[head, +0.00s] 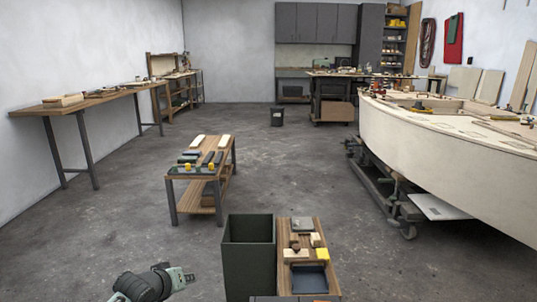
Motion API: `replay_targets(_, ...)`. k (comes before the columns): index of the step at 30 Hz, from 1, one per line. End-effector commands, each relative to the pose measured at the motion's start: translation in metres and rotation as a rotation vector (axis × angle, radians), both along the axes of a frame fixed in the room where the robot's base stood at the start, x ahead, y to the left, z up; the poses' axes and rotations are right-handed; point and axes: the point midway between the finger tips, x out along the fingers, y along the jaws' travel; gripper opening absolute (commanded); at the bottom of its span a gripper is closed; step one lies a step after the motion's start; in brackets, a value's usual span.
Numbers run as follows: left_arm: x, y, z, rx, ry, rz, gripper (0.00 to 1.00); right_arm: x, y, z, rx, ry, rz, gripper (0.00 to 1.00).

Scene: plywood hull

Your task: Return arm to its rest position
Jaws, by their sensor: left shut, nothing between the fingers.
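My left arm comes in low at the bottom left of the head view. Its gripper (183,277) is shut and empty, held to the left of the dark green bin and apart from it. The fingers are small in the picture. My right arm and gripper do not show.
An open dark green bin (248,262) stands at the bottom middle. Beside it, a wooden bench (319,240) holds blocks and a dark tray (309,279). A low wooden table (226,148) stands further back. A plywood hull (440,140) on a wheeled cradle fills the right. The floor between is clear.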

Motion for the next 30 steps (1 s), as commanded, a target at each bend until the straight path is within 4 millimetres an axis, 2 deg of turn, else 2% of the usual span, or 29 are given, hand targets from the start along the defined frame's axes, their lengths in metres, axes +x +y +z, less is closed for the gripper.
replay_targets(1,0.0,0.028,0.001,0.044,0.0,0.015,0.0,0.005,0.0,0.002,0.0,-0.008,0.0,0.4)
replay_targets(2,0.0,0.042,0.002,0.067,0.0,0.023,0.0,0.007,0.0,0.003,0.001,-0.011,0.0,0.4)
replay_targets(3,-0.007,0.054,-0.007,0.094,0.013,0.025,0.0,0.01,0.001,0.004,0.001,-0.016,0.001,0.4)
replay_targets(5,-0.025,0.063,-0.033,0.143,0.046,0.012,0.0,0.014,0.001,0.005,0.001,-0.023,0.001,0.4)
replay_targets(11,-0.087,0.113,-0.102,0.342,0.154,-0.04,0.0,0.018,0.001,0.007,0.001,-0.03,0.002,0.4)
replay_targets(14,-0.131,0.145,-0.139,0.459,0.231,-0.083,0.0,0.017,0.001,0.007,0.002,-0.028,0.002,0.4)
replay_targets(15,-0.152,0.158,-0.154,0.511,0.268,-0.106,0.0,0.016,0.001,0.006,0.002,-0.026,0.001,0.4)
replay_targets(19,-0.22,0.202,-0.193,0.667,0.387,-0.188,0.0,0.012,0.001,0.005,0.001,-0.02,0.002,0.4)
replay_targets(24,-0.295,0.246,-0.221,0.82,0.519,-0.293,0.0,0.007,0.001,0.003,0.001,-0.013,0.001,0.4)
replay_targets(30,-0.373,0.288,-0.239,0.956,0.661,-0.416,0.0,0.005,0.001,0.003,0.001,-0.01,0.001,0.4)
